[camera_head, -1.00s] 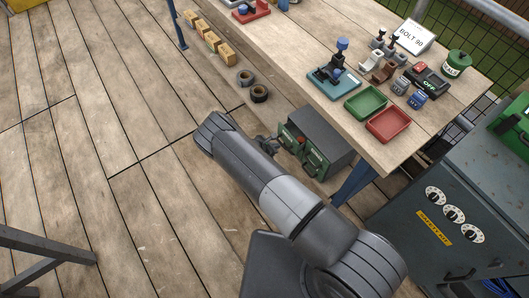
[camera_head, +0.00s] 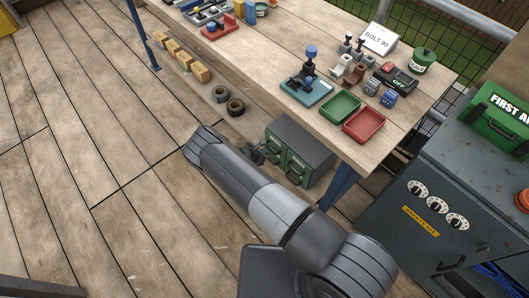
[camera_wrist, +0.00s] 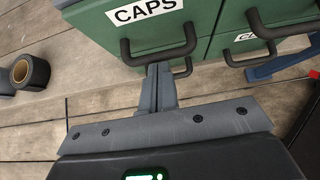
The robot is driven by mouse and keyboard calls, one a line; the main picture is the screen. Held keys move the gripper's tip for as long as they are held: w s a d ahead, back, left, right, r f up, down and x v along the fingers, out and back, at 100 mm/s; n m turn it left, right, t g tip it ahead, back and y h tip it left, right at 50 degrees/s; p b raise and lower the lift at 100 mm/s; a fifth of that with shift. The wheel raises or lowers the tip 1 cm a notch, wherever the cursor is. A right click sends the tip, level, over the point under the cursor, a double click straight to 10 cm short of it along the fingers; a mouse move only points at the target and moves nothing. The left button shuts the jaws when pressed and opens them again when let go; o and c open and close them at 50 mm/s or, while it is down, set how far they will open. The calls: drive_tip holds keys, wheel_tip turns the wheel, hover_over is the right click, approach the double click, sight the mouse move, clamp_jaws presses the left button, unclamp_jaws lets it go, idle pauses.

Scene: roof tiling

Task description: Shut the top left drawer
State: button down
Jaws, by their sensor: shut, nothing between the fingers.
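A small drawer cabinet (camera_head: 305,142) with a grey top and green drawer fronts sits on the deck under the workbench. Its top left drawer (camera_wrist: 110,35), labelled CAPS, has a dark bar handle and fills the upper left of the wrist view. No inside of it shows, and its front looks flush or nearly so with the cabinet. My gripper (camera_wrist: 160,72) is shut and empty. Its fingertips are at the CAPS handle, close to or touching it. In the head view my arm hides part of the gripper in front of the cabinet's left side.
The top right drawer (camera_wrist: 270,18) and lower handles sit beside and below. The workbench (camera_head: 255,75) overhangs the cabinet, with a blue leg (camera_head: 337,187) at its right. Tape rolls (camera_head: 235,107) and wooden blocks (camera_head: 184,60) lie left. Open deck (camera_head: 70,120) lies further left.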

drive_tip(key=s+a+f+v, duration=0.1)
drive_tip(key=f+v, duration=0.1)
drive_tip(key=v, duration=1)
drive_tip(key=shift+s+a, duration=0.35)
drive_tip(key=shift+s, duration=0.05)
